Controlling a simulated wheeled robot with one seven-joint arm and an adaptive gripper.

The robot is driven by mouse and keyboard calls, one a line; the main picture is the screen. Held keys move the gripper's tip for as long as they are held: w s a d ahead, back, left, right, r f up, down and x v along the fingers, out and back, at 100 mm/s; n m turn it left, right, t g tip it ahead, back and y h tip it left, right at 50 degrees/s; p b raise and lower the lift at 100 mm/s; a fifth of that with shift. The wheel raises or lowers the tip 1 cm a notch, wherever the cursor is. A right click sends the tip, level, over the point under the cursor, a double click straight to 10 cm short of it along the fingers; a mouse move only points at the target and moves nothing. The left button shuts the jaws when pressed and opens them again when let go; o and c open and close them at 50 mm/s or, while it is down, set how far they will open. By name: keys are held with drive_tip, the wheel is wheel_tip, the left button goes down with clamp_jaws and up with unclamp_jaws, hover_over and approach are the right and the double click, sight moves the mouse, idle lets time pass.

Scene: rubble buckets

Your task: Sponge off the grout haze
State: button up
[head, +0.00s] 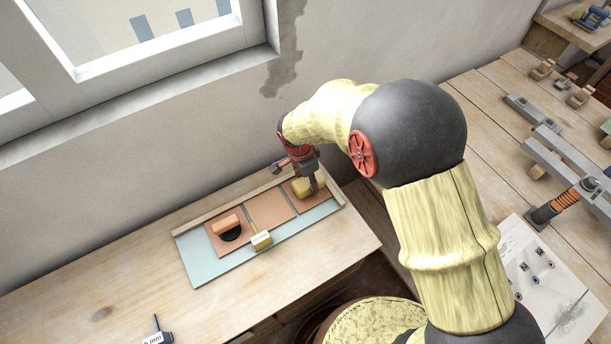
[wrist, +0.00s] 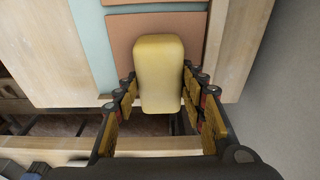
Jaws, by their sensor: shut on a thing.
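My gripper (head: 307,178) is over the right end of the tiled board, shut on a yellow sponge (head: 302,187). In the wrist view the sponge (wrist: 160,72) is a rounded block between the two padded fingers, its far end over a terracotta tile (wrist: 121,30). I cannot tell whether it touches the tile. Terracotta tiles lie in a row on a pale teal board (head: 199,270): a left tile (head: 215,246), a middle tile (head: 272,208) and a right one partly hidden by my gripper. No haze is clearly visible on them.
An orange block (head: 226,224) sits by a black round patch on the left tile. A labelled yellow piece (head: 261,240) stands at the joint beside it. A wooden strip (head: 225,208) lines the board's back. Another labelled tool (head: 157,335) lies front left. The bench's left is clear.

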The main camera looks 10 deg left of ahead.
drive_tip(key=shift+s+d+f, duration=0.1)
drive_tip(key=shift+s+d, duration=0.75)
drive_tip(key=shift+s, duration=0.25)
drive_tip(key=shift+s+d, duration=0.8)
drive_tip(key=shift+s, duration=0.3)
wheel_tip(320, 180, up, 7)
drive_tip(key=p, duration=0.4)
drive_tip(key=shift+w+a, duration=0.1)
drive_tip(key=shift+w, duration=0.05)
drive_tip(key=shift+f+b, duration=0.95)
drive_tip(key=shift+b, duration=0.3)
drive_tip(key=w+a, duration=0.1)
drive_tip(key=w, duration=0.1)
drive_tip(key=w+a, duration=0.3)
drive_tip(key=w, duration=0.1)
drive_tip(key=shift+a, duration=0.3)
drive_tip(key=shift+w+a+f+b, duration=0.15)
drive_tip(key=shift+f+b, duration=0.05)
drive_tip(key=shift+f, duration=0.25)
drive_tip(key=shift+w+a+f+b, duration=0.1)
drive_tip(key=shift+f+b, duration=0.1)
drive_tip(key=shift+f, duration=0.2)
drive_tip(key=shift+f+b, duration=0.4)
drive_tip(key=shift+f, duration=0.25)
